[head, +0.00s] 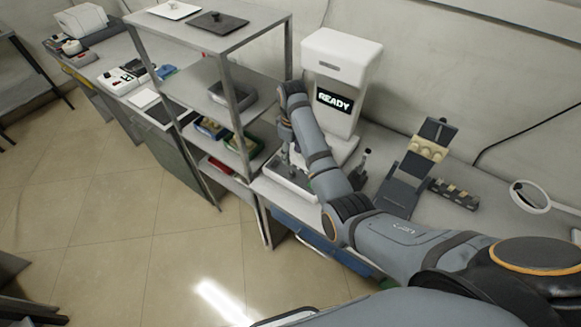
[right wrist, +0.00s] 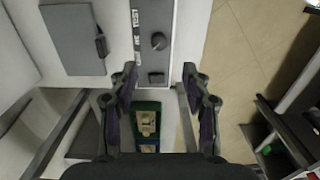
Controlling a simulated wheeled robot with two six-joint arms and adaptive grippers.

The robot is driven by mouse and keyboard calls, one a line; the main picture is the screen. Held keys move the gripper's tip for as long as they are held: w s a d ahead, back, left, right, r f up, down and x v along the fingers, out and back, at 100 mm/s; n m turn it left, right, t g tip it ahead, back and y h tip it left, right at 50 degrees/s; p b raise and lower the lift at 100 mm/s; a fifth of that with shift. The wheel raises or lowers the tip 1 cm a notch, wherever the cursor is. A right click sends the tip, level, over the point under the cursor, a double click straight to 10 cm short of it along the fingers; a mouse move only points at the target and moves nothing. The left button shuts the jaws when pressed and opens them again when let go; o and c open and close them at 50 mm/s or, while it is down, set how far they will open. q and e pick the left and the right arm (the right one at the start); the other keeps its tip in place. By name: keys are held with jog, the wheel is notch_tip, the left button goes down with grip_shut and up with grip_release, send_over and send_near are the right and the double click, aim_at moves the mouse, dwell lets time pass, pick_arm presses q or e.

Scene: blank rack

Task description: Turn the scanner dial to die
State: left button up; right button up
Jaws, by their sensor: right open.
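The scanner (head: 341,55) is a tall white machine on the bench, its screen (head: 334,101) reading READY. In the right wrist view, a grey control strip (right wrist: 153,16) carries a round dark dial (right wrist: 158,41), white lettering to its left and a dark square button (right wrist: 156,78). The lettering is too small to read fully, and I cannot tell where the dial points. My right gripper (right wrist: 158,80) is open and empty, its fingertips on either side of the strip near the button, with the dial ahead of them. It also shows small in the head view (head: 291,158). My left gripper is not in view.
A metal shelf rack (head: 238,105) with trays and boxes stands left of the scanner. A white ring-shaped item (head: 530,196) lies farther right.

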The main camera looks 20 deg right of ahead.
send_over(292, 173)
jog(key=f+p, duration=0.1)
jog(key=f, duration=0.4)
jog(key=shift+s, duration=0.2)
jog(key=f, duration=0.4)
jog(key=shift+w+f, duration=0.2)
jog(key=shift+s+f, duration=0.1)
jog(key=shift+f, duration=0.35)
jog(key=shift+c, duration=0.5)
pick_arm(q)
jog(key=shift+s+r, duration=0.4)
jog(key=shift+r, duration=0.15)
pick_arm(e)
grip_shut()
